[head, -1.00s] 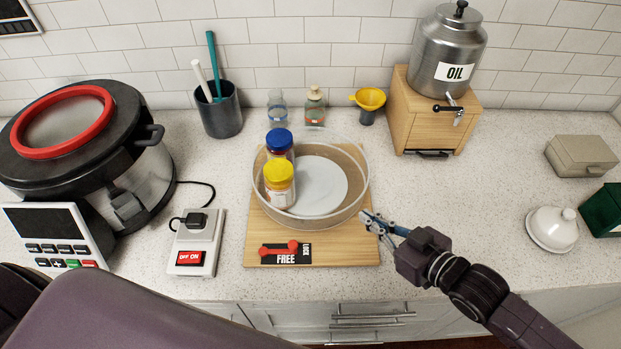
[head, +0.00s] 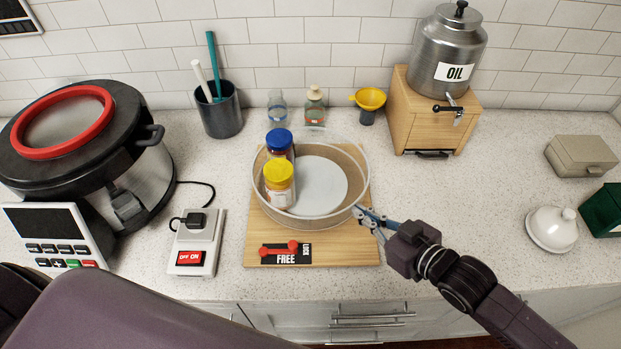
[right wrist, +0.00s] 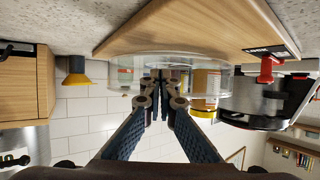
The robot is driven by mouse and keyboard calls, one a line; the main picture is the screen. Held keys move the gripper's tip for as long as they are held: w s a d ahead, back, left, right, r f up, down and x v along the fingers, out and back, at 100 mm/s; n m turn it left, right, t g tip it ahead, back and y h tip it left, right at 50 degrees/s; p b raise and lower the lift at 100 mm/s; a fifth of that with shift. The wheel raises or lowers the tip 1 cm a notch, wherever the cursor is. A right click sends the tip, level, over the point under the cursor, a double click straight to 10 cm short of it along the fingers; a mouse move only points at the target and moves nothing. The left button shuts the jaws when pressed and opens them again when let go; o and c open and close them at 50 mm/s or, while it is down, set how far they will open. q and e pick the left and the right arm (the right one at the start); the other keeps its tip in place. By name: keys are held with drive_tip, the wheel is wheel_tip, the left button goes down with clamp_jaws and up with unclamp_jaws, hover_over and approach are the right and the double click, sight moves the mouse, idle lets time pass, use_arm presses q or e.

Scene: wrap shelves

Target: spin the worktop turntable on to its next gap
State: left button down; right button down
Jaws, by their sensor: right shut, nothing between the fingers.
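The turntable (head: 263,202) is a round tray with a clear rim on a wooden board (head: 340,252). A blue-capped jar (head: 279,142) and a yellow-capped jar (head: 279,184) stand on its left side; the pale disc (head: 320,186) beside them is bare. A red lever on the board's front lies over a black FREE/LOCK plate (head: 286,257). My right gripper (head: 359,210) is shut and empty, its tips at the rim's front right. In the right wrist view the fingertips (right wrist: 160,76) overlap the clear rim (right wrist: 200,68); whether they touch it I cannot tell. My left gripper is out of view.
A switch box (head: 197,240) and a large black-lidded cooker (head: 120,150) stand left. An oil drum (head: 447,55) on a wooden stand (head: 425,118), a yellow funnel (head: 369,99) and small bottles stand behind. The counter right of the board is mostly clear.

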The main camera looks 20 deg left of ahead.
sight(337, 219)
drive_tip(key=shift+s, duration=0.1)
drive_tip(key=shift+s+a+p, duration=0.3)
drive_tip(key=shift+s+p, duration=0.05)
drive_tip(key=shift+s, duration=0.2)
drive_tip(key=shift+s+a+p, duration=0.3)
drive_tip(key=shift+s, duration=0.2)
drive_tip(key=shift+s+a+p, duration=0.45)
drive_tip(key=shift+s+a, duration=0.35)
drive_tip(key=shift+a, duration=0.15)
drive_tip(key=shift+d, duration=0.1)
drive_tip(key=shift+s+d+r+p, duration=0.1)
drive_tip(key=shift+s+d+p, duration=0.65)
drive_tip(key=shift+s, duration=0.2)
drive_tip(key=shift+s+d, duration=0.3)
drive_tip(key=shift+d, duration=0.05)
